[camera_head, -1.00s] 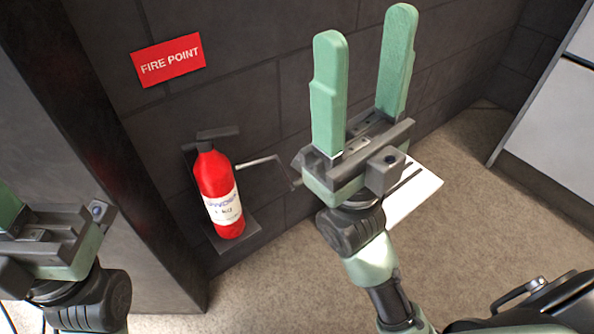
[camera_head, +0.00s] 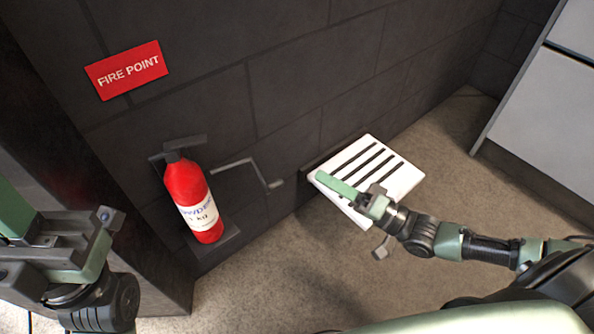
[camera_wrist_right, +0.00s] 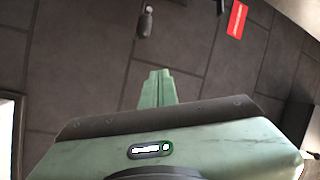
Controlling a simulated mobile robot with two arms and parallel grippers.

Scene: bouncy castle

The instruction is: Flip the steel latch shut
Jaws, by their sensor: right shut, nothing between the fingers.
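The steel latch (camera_head: 245,166) is a thin grey bent bar on the dark wall. It sticks out to the right of the red fire extinguisher (camera_head: 190,200) and ends in a small block, apart from the extinguisher's front. The extinguisher stands upright in a dark wall bracket (camera_head: 217,245). My right gripper (camera_head: 321,177) is shut and empty, right of the latch and in front of a white slatted panel. Its closed fingers also show in the right wrist view (camera_wrist_right: 160,73). My left gripper (camera_head: 12,215) is at the left edge, its fingers partly cut off.
A red FIRE POINT sign (camera_head: 126,70) is on the wall above the extinguisher. The white slatted panel (camera_head: 405,183) is low by the wall, behind my right gripper. A dark pillar (camera_head: 95,215) stands at left. A pale cabinet (camera_head: 550,125) is at right. Floor between is clear.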

